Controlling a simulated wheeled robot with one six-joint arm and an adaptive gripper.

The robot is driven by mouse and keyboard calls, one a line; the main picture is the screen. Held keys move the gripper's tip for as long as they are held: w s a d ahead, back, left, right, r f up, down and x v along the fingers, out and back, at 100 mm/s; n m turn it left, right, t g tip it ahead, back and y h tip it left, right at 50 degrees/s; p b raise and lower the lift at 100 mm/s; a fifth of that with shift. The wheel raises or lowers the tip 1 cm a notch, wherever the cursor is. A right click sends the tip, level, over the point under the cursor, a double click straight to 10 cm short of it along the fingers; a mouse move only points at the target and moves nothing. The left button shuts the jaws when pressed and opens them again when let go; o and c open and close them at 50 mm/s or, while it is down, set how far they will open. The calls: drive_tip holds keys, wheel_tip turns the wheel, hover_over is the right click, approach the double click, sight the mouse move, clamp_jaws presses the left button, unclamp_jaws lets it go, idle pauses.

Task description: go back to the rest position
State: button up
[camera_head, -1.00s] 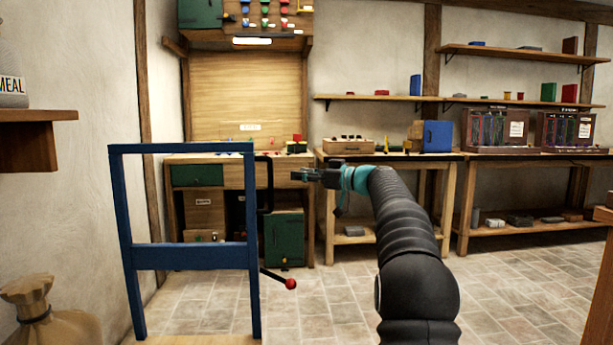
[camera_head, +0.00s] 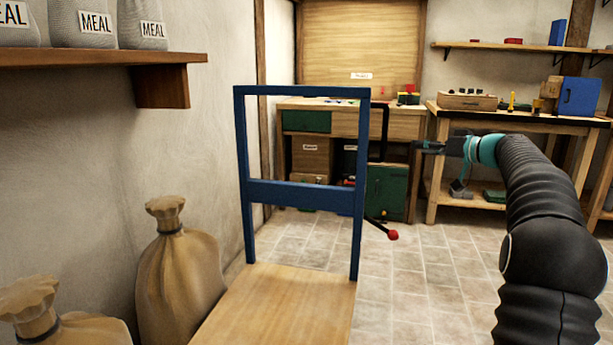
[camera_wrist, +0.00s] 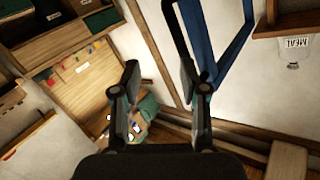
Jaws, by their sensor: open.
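My gripper (camera_head: 432,147) is held out in front of me at the right of the head view, to the right of the blue frame (camera_head: 300,193). In the wrist view my gripper (camera_wrist: 165,85) shows two fingers spread apart with nothing between them. The blue upright frame has a crossbar and stands at one end of a wooden platform (camera_head: 270,308). A black bent handle (camera_head: 383,130) and a lever with a red knob (camera_head: 392,235) are on its right side. The blue frame also shows in the wrist view (camera_wrist: 203,45), past the fingers.
Tied sacks (camera_head: 182,265) stand on the floor at the left. A wooden shelf (camera_head: 160,83) above them holds meal bags (camera_head: 82,22). A workbench (camera_head: 405,125) stands at the back, and another bench (camera_head: 480,117) to its right. Stone floor (camera_head: 410,290) between platform and arm is clear.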

wheel_tip(320, 180, down, 9)
drive_tip(key=s+m+g+h, duration=0.2)
drive_tip(key=m, duration=0.1)
drive_tip(key=s+a+f+m+g+h, duration=0.2)
drive_tip(key=s+a+f, duration=0.15)
drive_tip(key=s, duration=0.35)
drive_tip(key=s+a+f+m+g+h, duration=0.1)
drive_tip(key=s+a+f+m+g, duration=0.15)
drive_tip(key=s+f, duration=0.3)
drive_tip(key=s+a+f+n+h, duration=0.1)
drive_tip(key=s+a, duration=0.3)
drive_tip(key=s, duration=0.8)
drive_tip(key=s+a+f+n+h, duration=0.1)
drive_tip(key=s+a, duration=0.3)
drive_tip(key=s, duration=0.7)
drive_tip(key=s+a+f+n+h, duration=0.2)
drive_tip(key=s+a, duration=0.2)
drive_tip(key=s, duration=0.8)
drive_tip(key=shift+s+g+h, duration=0.35)
drive_tip(key=shift+g+h, duration=0.05)
drive_tip(key=shift+g, duration=0.05)
drive_tip(key=shift+d, duration=0.15)
